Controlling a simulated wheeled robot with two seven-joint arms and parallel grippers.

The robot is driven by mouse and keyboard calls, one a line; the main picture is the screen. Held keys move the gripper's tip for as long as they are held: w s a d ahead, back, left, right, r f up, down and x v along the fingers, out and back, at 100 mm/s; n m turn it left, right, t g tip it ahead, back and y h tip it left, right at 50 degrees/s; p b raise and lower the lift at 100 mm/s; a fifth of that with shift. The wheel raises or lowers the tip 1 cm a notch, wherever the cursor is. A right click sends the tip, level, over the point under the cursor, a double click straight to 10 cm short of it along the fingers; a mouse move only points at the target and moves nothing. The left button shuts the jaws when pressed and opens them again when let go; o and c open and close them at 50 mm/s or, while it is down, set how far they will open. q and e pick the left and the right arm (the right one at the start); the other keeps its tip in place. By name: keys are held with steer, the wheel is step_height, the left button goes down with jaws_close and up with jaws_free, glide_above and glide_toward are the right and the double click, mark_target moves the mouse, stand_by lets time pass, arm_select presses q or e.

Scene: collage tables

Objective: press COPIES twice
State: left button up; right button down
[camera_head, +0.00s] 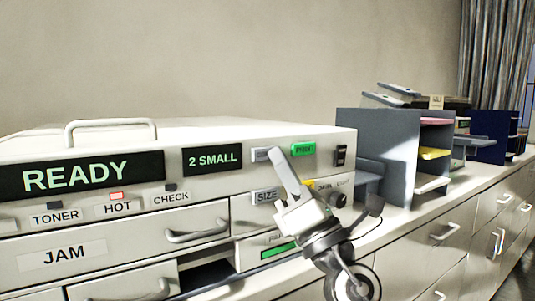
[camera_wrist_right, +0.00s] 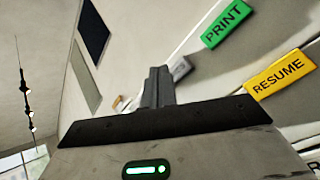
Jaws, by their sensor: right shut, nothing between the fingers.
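The copier front (camera_head: 215,205) shows a display reading "2 SMALL" (camera_head: 213,159) and a larger one reading "READY" (camera_head: 80,175). A grey key (camera_head: 262,155), in the place right of the small display, is partly covered by my right gripper (camera_head: 274,150); its label is mostly hidden. My right gripper is shut and empty, its fingertips over this key's right part. In the right wrist view the fingertips (camera_wrist_right: 159,70) are beside a grey key (camera_wrist_right: 181,68). I cannot tell whether they touch it. My left gripper is out of view.
The green PRINT key (camera_head: 303,149) is just right of the fingertips. The SIZE key (camera_head: 265,197) is below, and the yellow RESUME key (camera_wrist_right: 281,74) is partly hidden in the head view. A knob (camera_head: 338,200) and a grey shelf unit (camera_head: 385,150) stand to the right.

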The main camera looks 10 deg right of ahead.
steer(key=shift+w+a, duration=0.15)
steer(key=shift+w, duration=0.25)
steer(key=shift+w+a, duration=0.1)
steer(key=shift+w, duration=0.3)
stand_by(0.8)
stand_by(0.3)
steer(key=shift+s+d+p, duration=0.25)
steer(key=shift+s+p, duration=0.05)
steer(key=shift+s, duration=0.5)
